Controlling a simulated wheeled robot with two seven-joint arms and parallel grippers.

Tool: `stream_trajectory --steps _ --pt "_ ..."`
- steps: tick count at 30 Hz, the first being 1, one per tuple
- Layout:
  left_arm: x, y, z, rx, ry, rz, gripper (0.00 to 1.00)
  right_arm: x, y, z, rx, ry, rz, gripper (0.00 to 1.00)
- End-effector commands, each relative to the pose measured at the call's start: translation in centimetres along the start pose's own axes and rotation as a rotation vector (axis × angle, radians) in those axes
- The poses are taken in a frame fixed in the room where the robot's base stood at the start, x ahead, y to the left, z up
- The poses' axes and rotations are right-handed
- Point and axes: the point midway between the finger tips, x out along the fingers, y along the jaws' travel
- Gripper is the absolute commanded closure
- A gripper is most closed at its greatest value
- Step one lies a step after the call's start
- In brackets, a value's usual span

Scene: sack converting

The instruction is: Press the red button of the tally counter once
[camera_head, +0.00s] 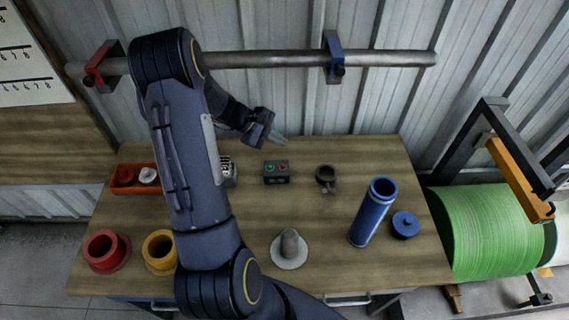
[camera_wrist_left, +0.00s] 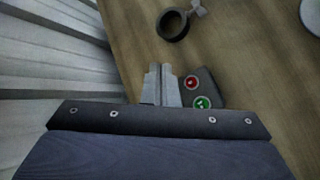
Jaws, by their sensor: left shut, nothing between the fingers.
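The dark box with a green and a red button (camera_head: 277,172) sits on the workbench near its back edge, and I take it to be the tally counter. Its red button (camera_head: 282,167) is on the right side in the head view. In the left wrist view the red button (camera_wrist_left: 191,83) shows above the green button (camera_wrist_left: 202,102). My left gripper (camera_head: 283,143) is shut and empty, behind and above the box. In the left wrist view the closed fingertips (camera_wrist_left: 159,70) appear just left of the red button; contact is not seen. My right gripper is not in view.
A dark ring clamp (camera_head: 325,174) lies right of the box; a small black-and-white device (camera_head: 228,168) stands left, partly behind my arm. A blue tube (camera_head: 372,212), blue cap (camera_head: 405,224) and grey flanged post (camera_head: 289,250) stand nearer. A wall pipe (camera_head: 270,59) runs behind.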

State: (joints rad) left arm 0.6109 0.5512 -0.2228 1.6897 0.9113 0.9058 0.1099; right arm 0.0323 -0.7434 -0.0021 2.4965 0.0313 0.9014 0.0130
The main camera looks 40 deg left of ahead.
Motion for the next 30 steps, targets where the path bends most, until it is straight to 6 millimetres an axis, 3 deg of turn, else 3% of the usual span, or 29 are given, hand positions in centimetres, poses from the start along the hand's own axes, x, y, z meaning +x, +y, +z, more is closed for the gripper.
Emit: stream_trajectory --steps 8,22,30 --pt "1.0 -0.7 -0.6 0.0 -0.001 -0.001 1.0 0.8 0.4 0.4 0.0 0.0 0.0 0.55" --pt "5.5 -4.0 -4.0 0.002 0.0 0.0 1.0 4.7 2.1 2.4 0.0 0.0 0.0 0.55" --pt "6.2 -4.5 -4.5 0.001 0.0 0.0 1.0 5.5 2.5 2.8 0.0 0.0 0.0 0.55"
